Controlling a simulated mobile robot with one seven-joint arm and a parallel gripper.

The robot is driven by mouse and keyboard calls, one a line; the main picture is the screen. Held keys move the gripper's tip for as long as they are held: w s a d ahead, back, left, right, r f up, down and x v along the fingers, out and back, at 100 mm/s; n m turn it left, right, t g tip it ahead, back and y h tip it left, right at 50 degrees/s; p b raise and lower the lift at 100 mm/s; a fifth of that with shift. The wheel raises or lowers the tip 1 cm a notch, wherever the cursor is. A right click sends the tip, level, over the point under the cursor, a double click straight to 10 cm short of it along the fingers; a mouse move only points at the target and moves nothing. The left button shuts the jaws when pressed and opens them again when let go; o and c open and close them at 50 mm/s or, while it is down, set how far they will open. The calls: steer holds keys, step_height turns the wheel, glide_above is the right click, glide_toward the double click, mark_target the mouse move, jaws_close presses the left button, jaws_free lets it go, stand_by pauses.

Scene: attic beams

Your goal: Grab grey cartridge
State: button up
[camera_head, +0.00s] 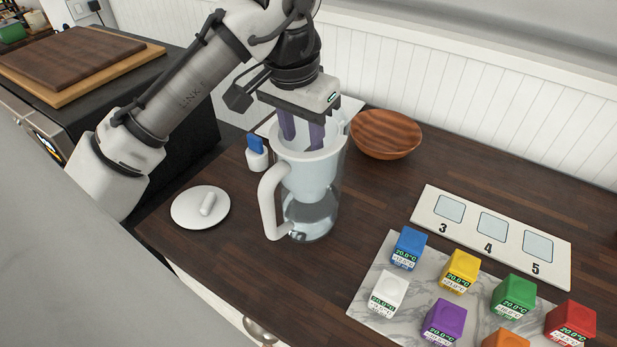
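My gripper (301,140) points down into the open top of a clear jug (310,215) with a white rim, handle and pale inner funnel. Its two purple fingers stand apart, with something pale between them. I cannot tell whether that is the grey cartridge or the jug's inside. The fingertips are hidden behind the jug's rim. No grey cartridge can be clearly made out elsewhere in view.
A white lid (185,209) lies left of the jug. A small white cup with a blue top (256,146) and a wooden bowl (386,134) stand behind. Several coloured cubes sit on a marble board (372,280), near a numbered panel (465,240).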

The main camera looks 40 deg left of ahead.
mark_target(308, 150)
steer(key=f+b, duration=0.2)
steer(key=f, duration=0.1)
steer(key=w+f+b, duration=0.1)
steer(key=shift+d+f+b, duration=0.25)
steer(key=shift+f+b, duration=0.05)
steer(key=shift+f, duration=0.1)
steer(key=shift+s+r, duration=0.1)
steer(key=shift+r, duration=0.05)
jaws_close()
